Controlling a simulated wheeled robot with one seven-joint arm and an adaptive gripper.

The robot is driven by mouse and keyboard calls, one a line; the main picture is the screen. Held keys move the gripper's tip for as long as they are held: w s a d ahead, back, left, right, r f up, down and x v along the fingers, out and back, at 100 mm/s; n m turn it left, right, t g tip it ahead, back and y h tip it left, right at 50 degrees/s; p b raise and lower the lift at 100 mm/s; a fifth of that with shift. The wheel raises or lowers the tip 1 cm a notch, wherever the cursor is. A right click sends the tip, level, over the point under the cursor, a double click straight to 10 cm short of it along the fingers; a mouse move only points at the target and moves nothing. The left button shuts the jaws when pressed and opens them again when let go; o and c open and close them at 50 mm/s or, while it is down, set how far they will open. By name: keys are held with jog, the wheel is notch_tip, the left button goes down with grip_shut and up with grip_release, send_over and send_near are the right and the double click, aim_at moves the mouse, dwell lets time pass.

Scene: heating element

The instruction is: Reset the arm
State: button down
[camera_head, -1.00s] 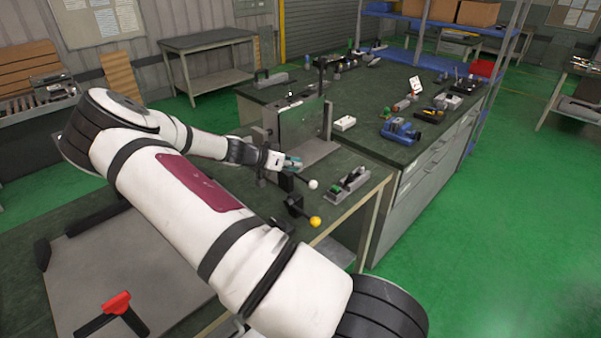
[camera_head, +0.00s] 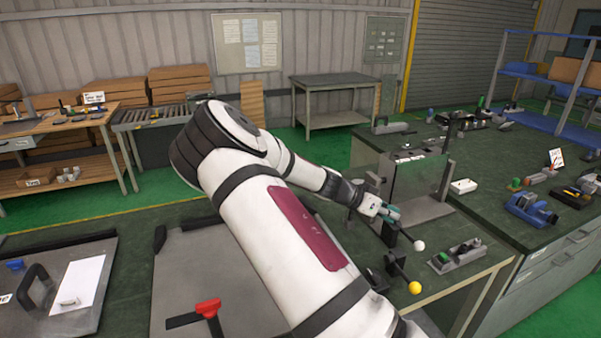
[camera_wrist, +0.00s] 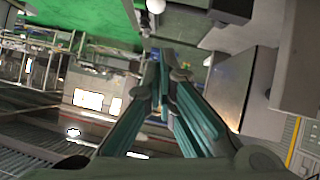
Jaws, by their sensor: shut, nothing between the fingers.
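My arm reaches from the bottom of the head view over the dark green workbench (camera_head: 340,225). My gripper (camera_head: 393,213) is shut and empty, with teal fingers close to the black lever with the white ball knob (camera_head: 419,245). I cannot tell whether they touch. In the wrist view the gripper fingers (camera_wrist: 160,112) point away from the camera, and the white knob (camera_wrist: 156,6) shows at the top edge. An upright metal plate fixture (camera_head: 418,185) stands just behind my gripper. A second lever with a yellow ball knob (camera_head: 415,288) is nearer the front.
A grey block with a green part (camera_head: 457,254) sits right of the levers. A red-handled tool (camera_head: 208,308) lies on a grey plate (camera_head: 175,275) at left. A blue vise (camera_head: 531,209) and small parts stand on the right bench. Green floor (camera_head: 330,150) is open behind.

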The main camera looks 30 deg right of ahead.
jog(key=s+a+r+n+t+y, duration=0.1)
jog(key=s+a+r+n+y, duration=0.2)
jog(key=a, duration=0.4)
jog(key=s+a+r+n+t+y, duration=0.1)
jog(key=a+r+n+t+y, duration=0.2)
jog(key=a, duration=0.4)
jog(key=s+a+r+n+y, duration=0.1)
jog(key=s+a+r+y, duration=0.15)
jog(key=a+r, duration=0.35)
jog(key=s+a+r+n+t+y, duration=0.2)
jog(key=s+a+r+n+t, duration=0.2)
jog(key=s+a+r+n, duration=0.7)
jog(key=s+a, duration=0.3)
jog(key=a, duration=0.1)
jog(key=shift+a+r+t, duration=0.2)
jog(key=shift+a+t, duration=0.1)
